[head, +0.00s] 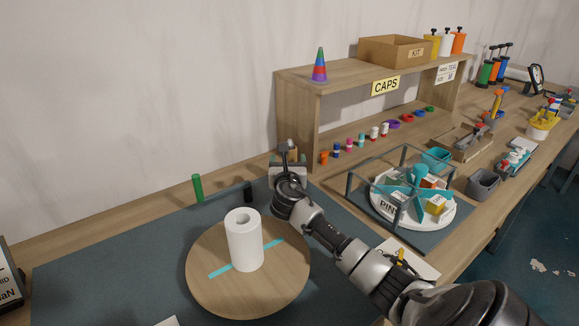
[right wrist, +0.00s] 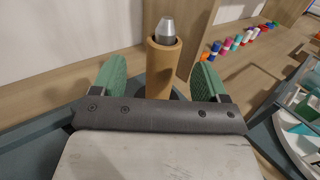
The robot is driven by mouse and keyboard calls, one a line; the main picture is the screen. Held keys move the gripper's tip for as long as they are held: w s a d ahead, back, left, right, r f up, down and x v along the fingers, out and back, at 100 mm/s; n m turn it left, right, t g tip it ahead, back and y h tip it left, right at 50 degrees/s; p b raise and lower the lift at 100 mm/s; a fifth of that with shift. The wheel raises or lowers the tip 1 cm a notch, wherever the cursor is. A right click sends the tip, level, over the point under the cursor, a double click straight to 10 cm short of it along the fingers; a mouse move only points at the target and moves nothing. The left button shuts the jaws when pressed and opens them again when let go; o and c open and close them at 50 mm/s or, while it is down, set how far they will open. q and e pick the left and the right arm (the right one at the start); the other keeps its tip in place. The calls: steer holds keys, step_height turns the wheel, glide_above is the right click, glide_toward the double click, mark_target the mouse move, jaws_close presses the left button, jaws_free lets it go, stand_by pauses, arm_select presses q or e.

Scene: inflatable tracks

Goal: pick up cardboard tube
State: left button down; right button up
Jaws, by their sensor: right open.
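The brown cardboard tube (right wrist: 163,70) stands upright in the right wrist view, with a silver metal tip rising out of its top. My right gripper (right wrist: 160,75) is open, with one green-padded finger on each side of the tube and a gap visible on both sides. The tube's lower part is hidden behind the gripper's dark crossbar. In the head view my right gripper (head: 288,160) is at the back edge of the dark mat, and it hides most of the tube. My left gripper is not in view.
A white roll (head: 244,240) stands on a round wooden board (head: 207,287) with a teal strip. A green post (head: 197,188) and a black post (head: 248,192) stand behind it. A wooden shelf (head: 298,120) and a framed turntable (head: 405,220) lie to the right.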

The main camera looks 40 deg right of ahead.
mark_target(290, 157)
steer(key=shift+w+d+f, duration=0.1)
steer(key=shift+w+d, duration=0.3)
steer(key=shift+w, duration=0.1)
steer(key=w+d, duration=0.1)
steer(key=w+d+f, duration=0.1)
steer(key=d, duration=0.1)
steer(key=shift+w, duration=0.25)
steer(key=shift+w+d, duration=0.35)
steer(key=shift+w, duration=0.05)
steer(key=shift+c, duration=0.3)
steer(key=c, duration=0.9)
steer(key=shift+r, duration=0.15)
steer(key=shift+c, duration=0.2)
